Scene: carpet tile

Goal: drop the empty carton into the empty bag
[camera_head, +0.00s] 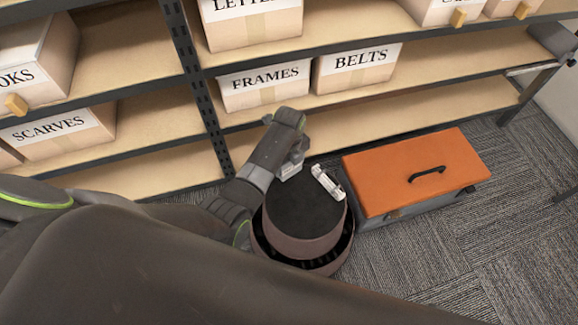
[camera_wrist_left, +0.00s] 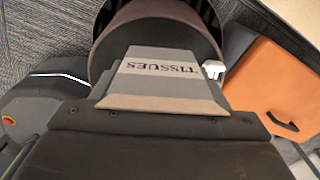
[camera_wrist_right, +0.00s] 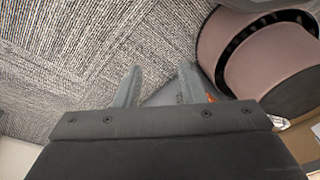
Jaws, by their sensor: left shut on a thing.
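The carton (camera_wrist_left: 155,80), a grey box with a brown lower face, lettered TISSUES, fills the middle of the left wrist view. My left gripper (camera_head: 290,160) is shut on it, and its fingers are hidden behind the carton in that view. In the head view the gripper is above the far left edge of a round stool; the carton is mostly hidden there. My right gripper (camera_wrist_right: 160,67) is open, with nothing gripped between its fingers, in the right wrist view. I cannot make out a bag in any view.
The round brown stool (camera_head: 305,205) with a black top carries a small white object (camera_head: 328,184). An orange-lidded toolbox (camera_head: 415,170) stands right of it. Shelves with labelled boxes (camera_head: 265,85) line the back. Grey carpet is clear at the lower right.

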